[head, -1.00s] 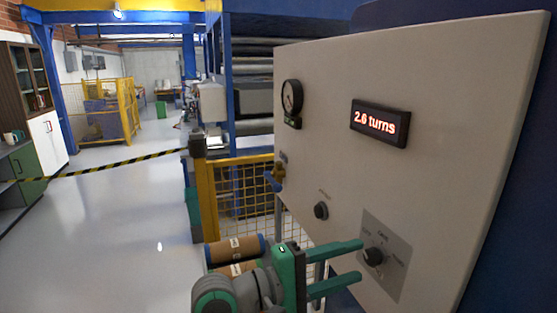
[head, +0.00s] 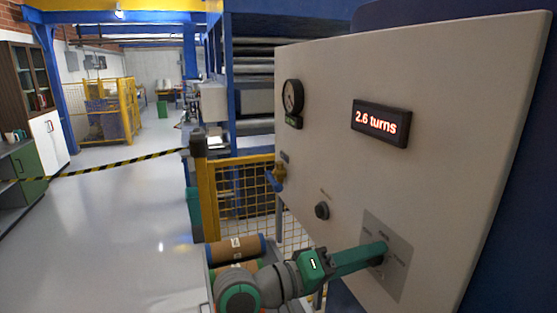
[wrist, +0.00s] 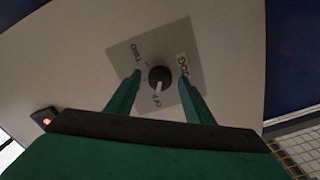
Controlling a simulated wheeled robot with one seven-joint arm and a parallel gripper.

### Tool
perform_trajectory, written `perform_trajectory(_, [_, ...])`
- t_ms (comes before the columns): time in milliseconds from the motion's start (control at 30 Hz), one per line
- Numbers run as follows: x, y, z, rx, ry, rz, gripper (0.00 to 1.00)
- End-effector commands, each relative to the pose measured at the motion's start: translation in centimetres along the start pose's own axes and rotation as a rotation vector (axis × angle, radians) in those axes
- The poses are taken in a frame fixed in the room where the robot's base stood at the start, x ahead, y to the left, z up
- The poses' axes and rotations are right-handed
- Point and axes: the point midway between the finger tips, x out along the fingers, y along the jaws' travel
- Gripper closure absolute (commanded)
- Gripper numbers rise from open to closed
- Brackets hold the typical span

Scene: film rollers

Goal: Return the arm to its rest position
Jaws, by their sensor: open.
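My gripper (head: 384,252) is green and reaches from the lower middle of the head view to the lower part of the pale control panel (head: 330,110). In the wrist view my gripper (wrist: 160,85) is open, with one finger on each side of a black rotary knob (wrist: 159,77). A gap shows between the knob and each finger. The knob sits on a grey plate (wrist: 185,45) marked with words such as JOG and OFF, and its white pointer is toward OFF. In the head view my gripper hides the knob.
The panel also bears a display (head: 381,123) reading 2.6 turns, a round gauge (head: 293,97), a black button or knob (head: 322,211) and a blue-handled valve (head: 277,177). Brown rolls (head: 236,248) lie below, left of the panel. A yellow mesh fence (head: 240,190) stands behind. Open floor lies left.

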Motion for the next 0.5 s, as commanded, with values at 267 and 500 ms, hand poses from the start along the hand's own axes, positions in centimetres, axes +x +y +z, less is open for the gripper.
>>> perform_trajectory(267, [0.01, 0.09, 0.03, 0.232, -0.001, 0.0, 0.52])
perform_trajectory(500, [-0.56, 0.13, -0.04, 0.413, 0.002, -0.002, 0.52])
